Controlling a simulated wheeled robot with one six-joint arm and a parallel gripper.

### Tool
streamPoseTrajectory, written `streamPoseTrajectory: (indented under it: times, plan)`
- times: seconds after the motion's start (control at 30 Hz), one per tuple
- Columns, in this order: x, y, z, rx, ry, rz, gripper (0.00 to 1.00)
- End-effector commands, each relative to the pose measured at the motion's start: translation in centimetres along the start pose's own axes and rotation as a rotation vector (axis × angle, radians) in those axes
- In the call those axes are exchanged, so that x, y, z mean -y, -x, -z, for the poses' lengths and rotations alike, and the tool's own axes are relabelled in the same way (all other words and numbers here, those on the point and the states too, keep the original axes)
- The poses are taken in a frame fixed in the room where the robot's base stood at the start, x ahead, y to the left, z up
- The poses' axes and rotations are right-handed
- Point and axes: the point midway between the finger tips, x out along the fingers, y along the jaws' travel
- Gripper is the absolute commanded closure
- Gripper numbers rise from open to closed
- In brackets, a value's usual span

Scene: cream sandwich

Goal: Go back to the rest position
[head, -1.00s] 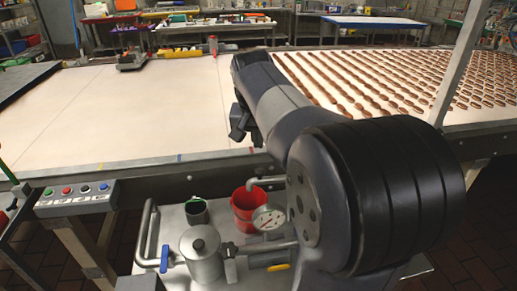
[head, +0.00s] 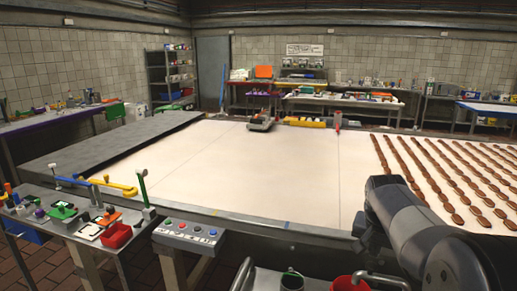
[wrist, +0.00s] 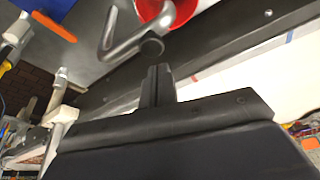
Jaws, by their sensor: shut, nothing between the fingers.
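My gripper (wrist: 158,85) shows in the wrist view with its two dark fingers together and nothing between them. It points toward a bent grey metal pipe and a red bucket (wrist: 165,12). In the head view, my arm is at the lower right, over the near edge of the long pale conveyor table (head: 235,175). The fingers are largely hidden there behind my arm. The red bucket also shows in the head view (head: 349,285), cut by the bottom edge.
Rows of brown biscuits (head: 430,170) lie on the right of the belt. A control box with buttons (head: 188,234) is at the near edge. A side table with a red bin (head: 117,235) stands at the left. The belt's left part is bare.

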Motion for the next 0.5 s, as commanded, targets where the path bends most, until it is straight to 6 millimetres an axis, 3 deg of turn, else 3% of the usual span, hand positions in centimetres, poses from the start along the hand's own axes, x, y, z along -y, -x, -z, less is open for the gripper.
streamPoseTrajectory:
  times: [0.17,0.5]
  plan:
    - [-0.1,-2.8,-0.1,0.003,0.0,-0.001,1.0]
    - [0.0,-3.0,1.4,0.0,0.0,0.0,1.0]
